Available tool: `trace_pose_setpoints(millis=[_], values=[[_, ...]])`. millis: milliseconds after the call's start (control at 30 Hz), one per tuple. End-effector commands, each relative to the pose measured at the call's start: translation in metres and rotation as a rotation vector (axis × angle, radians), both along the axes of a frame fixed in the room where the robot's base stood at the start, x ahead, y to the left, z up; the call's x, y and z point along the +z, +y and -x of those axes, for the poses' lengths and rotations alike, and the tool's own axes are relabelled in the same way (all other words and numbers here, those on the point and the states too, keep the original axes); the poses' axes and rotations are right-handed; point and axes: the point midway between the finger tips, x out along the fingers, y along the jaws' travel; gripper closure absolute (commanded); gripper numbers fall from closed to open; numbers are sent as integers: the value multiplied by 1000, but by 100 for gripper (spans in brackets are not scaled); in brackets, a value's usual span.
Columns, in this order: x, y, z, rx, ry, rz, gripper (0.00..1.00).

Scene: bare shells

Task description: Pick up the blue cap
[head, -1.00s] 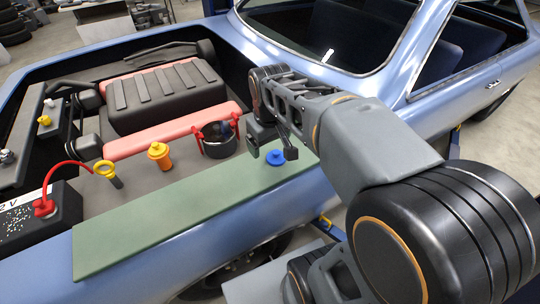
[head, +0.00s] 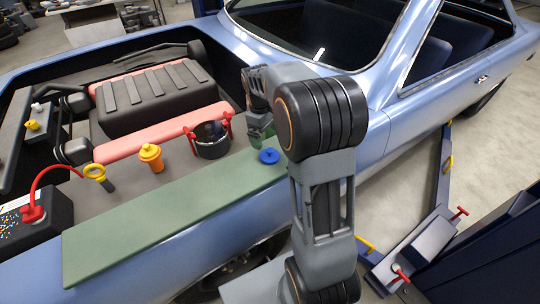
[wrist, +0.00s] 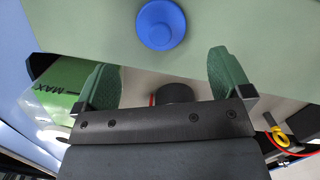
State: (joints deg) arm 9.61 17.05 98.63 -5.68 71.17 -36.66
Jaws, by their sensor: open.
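The blue cap (head: 268,156) lies on the right end of the green mat (head: 150,220) on the car's fender. In the wrist view the cap (wrist: 161,25) is round with a raised knob and sits at the top centre. My gripper's two green-padded fingers (wrist: 160,78) are spread wide with nothing between them. The cap lies beyond the fingertips, roughly centred between them, and is not touched. In the head view my arm hides most of the gripper, which is just behind and left of the arm's large joint.
A dark pot with red clips (head: 212,142), an orange cap (head: 151,157) and a yellow-ringed dipstick (head: 97,174) stand in the engine bay. A battery with a red cable (head: 33,213) is at the left. The mat's left and middle are clear.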

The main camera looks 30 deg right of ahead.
Motion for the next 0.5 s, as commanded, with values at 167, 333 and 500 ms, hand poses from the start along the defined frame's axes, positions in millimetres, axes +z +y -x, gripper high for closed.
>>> trace_pose_setpoints(millis=[167,333,500], values=[[-15,-1,3,-1,1,0,3],[-24,-2,5,-1,3,-1,3],[-46,-4,10,-2,3,0,3]])
